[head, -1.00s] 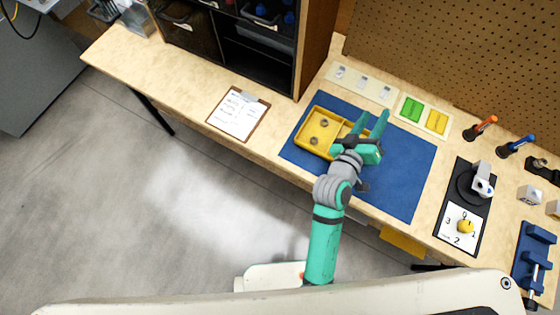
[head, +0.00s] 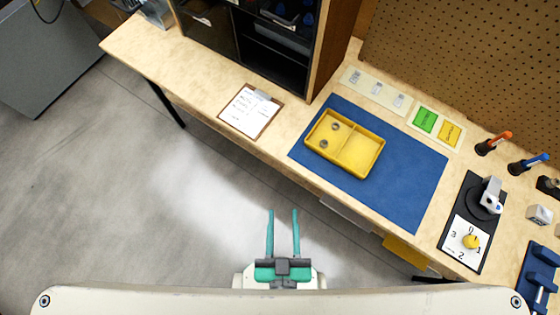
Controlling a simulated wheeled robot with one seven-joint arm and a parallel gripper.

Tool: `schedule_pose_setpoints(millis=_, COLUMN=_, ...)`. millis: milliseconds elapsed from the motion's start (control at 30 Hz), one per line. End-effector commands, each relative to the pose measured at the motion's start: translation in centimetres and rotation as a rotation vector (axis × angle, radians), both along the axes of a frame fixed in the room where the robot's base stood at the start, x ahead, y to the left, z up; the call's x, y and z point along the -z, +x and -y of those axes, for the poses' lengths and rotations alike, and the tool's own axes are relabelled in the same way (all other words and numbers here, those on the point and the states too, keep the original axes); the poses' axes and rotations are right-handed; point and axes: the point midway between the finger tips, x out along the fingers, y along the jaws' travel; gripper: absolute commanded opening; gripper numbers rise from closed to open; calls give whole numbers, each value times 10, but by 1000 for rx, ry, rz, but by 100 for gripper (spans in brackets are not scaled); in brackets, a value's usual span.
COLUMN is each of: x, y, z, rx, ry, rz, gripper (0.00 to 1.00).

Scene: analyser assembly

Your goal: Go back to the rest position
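My gripper (head: 283,232) is at the bottom middle of the head view, drawn in close to my body in front of the bench. Its two green fingers point up the picture, parallel and apart, with bare floor showing between them. It is open and empty. My arm behind it is mostly hidden. It is clear of the bench and touches nothing.
A yellow tray (head: 359,154) with two small round metal parts lies on a blue mat (head: 400,190). A clipboard (head: 249,112) lies to its left. A dial fixture (head: 471,241), screwdrivers and a blue vise (head: 540,277) stand at right. Floor at left is free.

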Motion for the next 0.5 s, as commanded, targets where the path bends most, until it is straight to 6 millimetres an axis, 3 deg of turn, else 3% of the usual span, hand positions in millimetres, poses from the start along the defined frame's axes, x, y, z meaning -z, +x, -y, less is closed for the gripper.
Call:
schedule_pose_setpoints(millis=133, x=-6, y=-11, z=-7, rx=11, ry=48, rz=2, gripper=38)
schedule_pose_setpoints(millis=500, x=-7, y=-12, z=-8, rx=12, ry=52, rz=3, gripper=38)
